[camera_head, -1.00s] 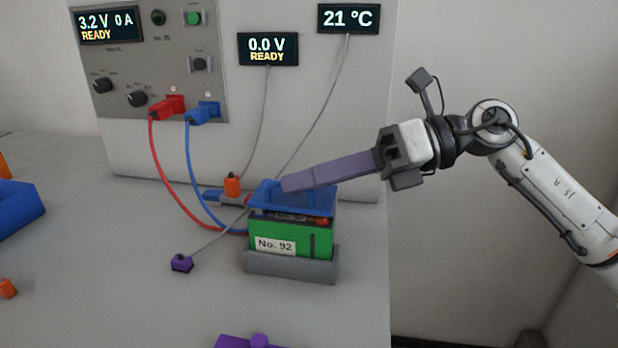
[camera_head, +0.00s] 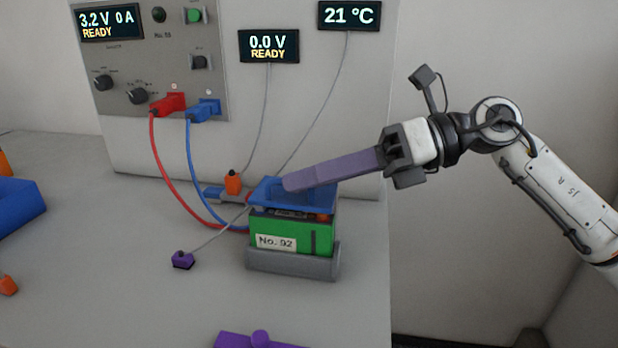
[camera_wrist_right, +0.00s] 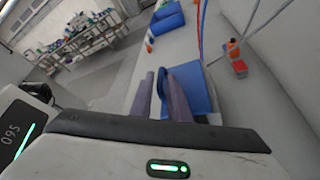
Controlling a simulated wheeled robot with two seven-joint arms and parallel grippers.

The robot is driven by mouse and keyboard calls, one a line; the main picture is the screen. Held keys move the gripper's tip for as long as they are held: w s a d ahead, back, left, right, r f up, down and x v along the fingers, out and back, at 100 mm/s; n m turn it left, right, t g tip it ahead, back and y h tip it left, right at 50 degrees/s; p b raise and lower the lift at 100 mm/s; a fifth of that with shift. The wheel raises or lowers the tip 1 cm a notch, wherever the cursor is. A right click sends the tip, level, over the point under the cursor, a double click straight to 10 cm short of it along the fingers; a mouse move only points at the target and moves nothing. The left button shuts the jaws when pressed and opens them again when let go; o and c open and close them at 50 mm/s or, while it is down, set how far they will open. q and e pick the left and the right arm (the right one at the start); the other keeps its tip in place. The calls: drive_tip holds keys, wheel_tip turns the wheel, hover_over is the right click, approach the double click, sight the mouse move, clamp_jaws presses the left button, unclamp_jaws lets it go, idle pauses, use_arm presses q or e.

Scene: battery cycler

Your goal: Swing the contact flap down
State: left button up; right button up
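The blue contact flap (camera_head: 262,194) lies nearly flat over the top of the green battery marked No. 92 (camera_head: 318,240), with a narrow dark gap under its front edge. The battery sits in a grey cradle (camera_head: 290,262). My right gripper (camera_head: 288,184) reaches in from the right, its purple fingers low over the flap and hiding part of it. In the right wrist view the fingers (camera_wrist_right: 160,98) stand apart, with a raised blue part of the flap (camera_wrist_right: 196,90) between them. A gap shows beside the left finger; I cannot tell whether they touch it. My left gripper is not in view.
Red (camera_head: 168,105) and blue (camera_head: 203,112) plugs sit in the cycler panel (camera_head: 150,75), their cables running down to the battery area. An orange piece (camera_head: 233,183) stands behind the flap. A purple probe (camera_head: 182,260) lies left of the cradle.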

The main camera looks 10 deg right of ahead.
drive_tip(key=v, duration=1)
drive_tip(key=shift+s+f, duration=0.1)
